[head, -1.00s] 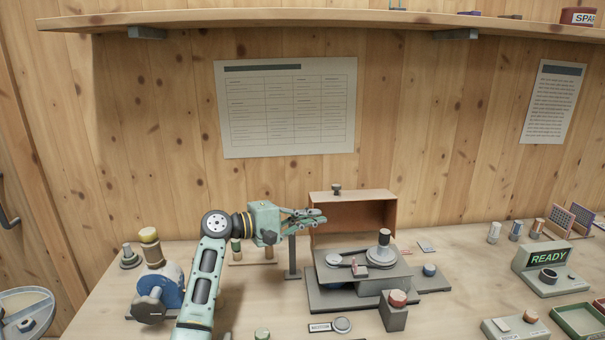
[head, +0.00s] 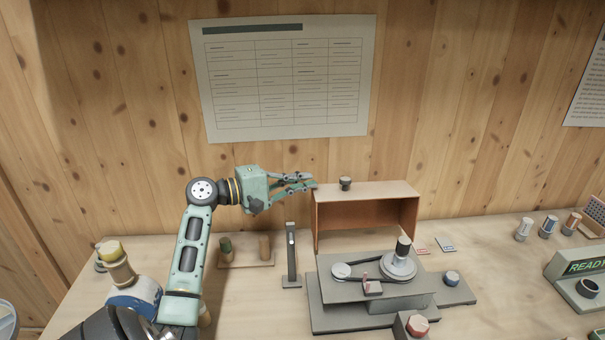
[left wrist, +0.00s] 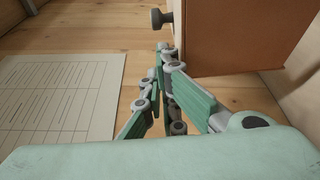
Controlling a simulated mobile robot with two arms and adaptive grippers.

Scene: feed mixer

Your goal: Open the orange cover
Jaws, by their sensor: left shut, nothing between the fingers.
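The orange cover (head: 333,216) stands swung up behind the machine (head: 340,292), its hollow side facing me and its dark knob (head: 345,183) on the upper face. In the left wrist view the cover (left wrist: 230,35) is at the upper right, with the knob (left wrist: 161,18) sticking out to the left. My left gripper (head: 314,182) is shut and empty at the cover's upper left corner. Its closed fingers (left wrist: 163,52) point towards the cover; whether they touch it I cannot tell. My right gripper is not in view.
The machine has a pulley (head: 398,267) and a belt on its deck. A dark post (head: 291,255) stands left of it, below my left gripper. A red button box (head: 417,325) is in front. A wall sheet (head: 285,80) hangs behind.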

